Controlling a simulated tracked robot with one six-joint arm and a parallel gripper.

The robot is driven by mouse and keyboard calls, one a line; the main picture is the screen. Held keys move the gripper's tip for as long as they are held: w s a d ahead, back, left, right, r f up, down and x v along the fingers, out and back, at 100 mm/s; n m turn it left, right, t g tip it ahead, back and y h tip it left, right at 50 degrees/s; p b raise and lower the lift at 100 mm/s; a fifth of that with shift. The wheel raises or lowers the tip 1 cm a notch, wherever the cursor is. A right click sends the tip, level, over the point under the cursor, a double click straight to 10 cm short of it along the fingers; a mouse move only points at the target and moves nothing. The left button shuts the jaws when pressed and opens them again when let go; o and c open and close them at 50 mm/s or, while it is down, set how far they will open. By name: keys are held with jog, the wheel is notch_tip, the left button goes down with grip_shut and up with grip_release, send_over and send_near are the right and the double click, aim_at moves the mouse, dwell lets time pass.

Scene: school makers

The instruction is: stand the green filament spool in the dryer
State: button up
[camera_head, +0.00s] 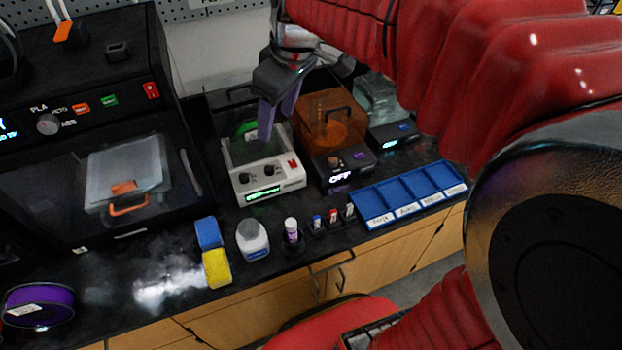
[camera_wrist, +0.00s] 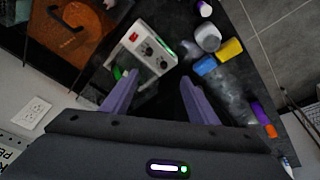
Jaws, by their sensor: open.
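The green filament spool (camera_head: 244,131) shows as a green curved edge at the back of the white dryer (camera_head: 270,186). It appears to be in the dryer's bay, but most of it is hidden. In the wrist view a small green piece (camera_wrist: 117,73) shows beside the white dryer (camera_wrist: 143,44), near one finger. My gripper (camera_head: 277,126) is open and empty, with its purple fingers pointing down over the dryer's bay. In the wrist view my gripper (camera_wrist: 159,76) has its fingers wide apart, with nothing between them.
An amber-lidded dryer (camera_head: 330,120) and a clear-lidded one (camera_head: 380,97) stand to the right. A 3D printer (camera_head: 100,150) stands left. A blue sorting tray (camera_head: 412,195), white bottle (camera_head: 252,240), yellow sponge (camera_head: 216,268) and purple spool (camera_head: 38,305) lie along the front.

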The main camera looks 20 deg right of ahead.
jog(key=s+f+m+t+h, duration=0.1)
jog(key=s+f+m, duration=0.3)
jog(key=s, duration=1.2)
jog(key=d+m+t, duration=0.1)
jog(key=m, duration=0.2)
jog(key=shift+s+t+h, duration=0.15)
jog(key=shift+t+h, duration=0.15)
